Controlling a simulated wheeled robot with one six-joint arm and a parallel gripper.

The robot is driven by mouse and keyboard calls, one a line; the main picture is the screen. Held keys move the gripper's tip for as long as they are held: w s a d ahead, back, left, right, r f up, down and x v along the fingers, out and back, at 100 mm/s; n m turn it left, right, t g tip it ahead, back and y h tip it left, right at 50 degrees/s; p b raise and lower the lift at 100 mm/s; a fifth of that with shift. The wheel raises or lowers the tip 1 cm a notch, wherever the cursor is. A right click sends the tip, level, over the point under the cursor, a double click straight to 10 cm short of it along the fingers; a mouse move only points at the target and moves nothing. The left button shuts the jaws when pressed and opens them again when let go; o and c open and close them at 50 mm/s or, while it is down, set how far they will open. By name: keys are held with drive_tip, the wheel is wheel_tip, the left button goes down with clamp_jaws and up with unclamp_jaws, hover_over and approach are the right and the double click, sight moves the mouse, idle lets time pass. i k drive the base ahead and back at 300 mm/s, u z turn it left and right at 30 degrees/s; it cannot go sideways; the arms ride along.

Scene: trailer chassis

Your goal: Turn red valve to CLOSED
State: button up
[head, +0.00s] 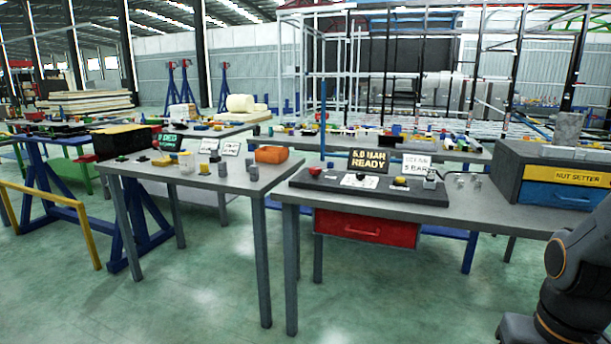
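A small round red part (315,171), which may be the red valve, sits at the left end of a dark board (300,183) on the right-hand grey table. It is too small to tell how it is turned or whether it is marked CLOSED. Behind it on the board stands a dark display (370,160) reading "5.0 BAR READY". A white card (416,166) with small text stands to its right, and a white label lies in front. My gripper is not in view; only part of my dark arm shows at the lower right.
A red drawer (367,229) hangs under the right-hand table (490,208). A grey cabinet with a blue drawer (565,196), labelled "NUT SETTER", stands at its right end. A left-hand table (225,188) holds an orange bin (271,154) and small parts. Green floor in front is clear.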

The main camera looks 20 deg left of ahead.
sight(314, 171)
drive_tip(key=z, duration=0.15)
drive_tip(key=k, duration=0.3)
drive_tip(key=u, duration=1.15)
drive_tip(key=i, duration=0.65)
drive_tip(key=u, duration=0.7)
drive_tip(key=i, duration=0.75)
drive_tip(key=z, duration=0.5)
drive_tip(key=i, duration=0.7)
drive_tip(key=z, duration=0.6)
